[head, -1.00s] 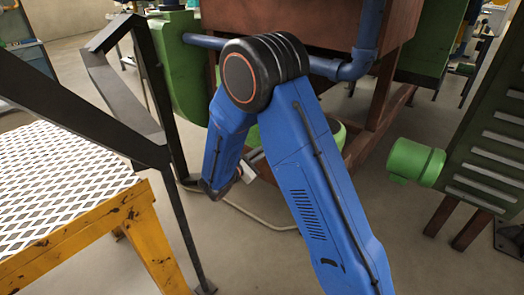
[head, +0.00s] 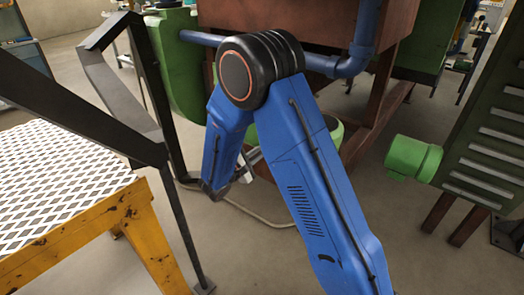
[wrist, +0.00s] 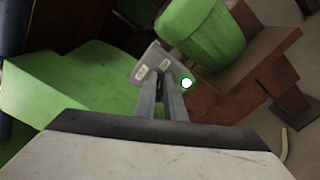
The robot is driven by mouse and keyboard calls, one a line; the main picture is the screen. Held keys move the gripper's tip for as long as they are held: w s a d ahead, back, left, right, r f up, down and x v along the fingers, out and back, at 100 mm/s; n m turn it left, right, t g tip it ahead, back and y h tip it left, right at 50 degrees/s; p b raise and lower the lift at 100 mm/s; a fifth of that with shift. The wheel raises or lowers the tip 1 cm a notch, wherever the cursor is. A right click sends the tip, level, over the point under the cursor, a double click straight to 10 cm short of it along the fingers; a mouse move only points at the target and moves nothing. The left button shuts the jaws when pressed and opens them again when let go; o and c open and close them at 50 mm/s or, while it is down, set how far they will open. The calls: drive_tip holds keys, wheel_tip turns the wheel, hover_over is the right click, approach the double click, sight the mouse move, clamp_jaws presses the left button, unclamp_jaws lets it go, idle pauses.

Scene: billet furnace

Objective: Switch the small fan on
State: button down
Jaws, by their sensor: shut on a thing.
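My gripper (wrist: 160,84) shows in the wrist view with its fingers close together at a small grey switch box (wrist: 148,68). The box has two pale labels on its face. The fingers are shut on a small dark part of the switch between their tips; its exact position is hard to see. A small round white spot with a green rim (wrist: 187,83) is just right of the fingers. A green rounded housing (wrist: 202,32), apparently the small fan, is beyond the box. In the head view my arm hides most of that spot, and the fingers cannot be made out.
A yellow-framed platform with white mesh (head: 60,190) and a dark metal railing (head: 150,110) stand at left. A blue pipe (head: 350,65) runs along the brown structure (head: 285,30) behind my arm. A green motor (head: 413,158) projects at right. A cable (head: 260,217) lies on the floor.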

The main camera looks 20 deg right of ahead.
idle(0.3)
drive_tip(key=c, duration=1.8)
unclamp_jaws()
drive_tip(key=shift+c, duration=0.2)
drive_tip(key=shift+s, duration=0.1)
drive_tip(key=v, duration=1.2)
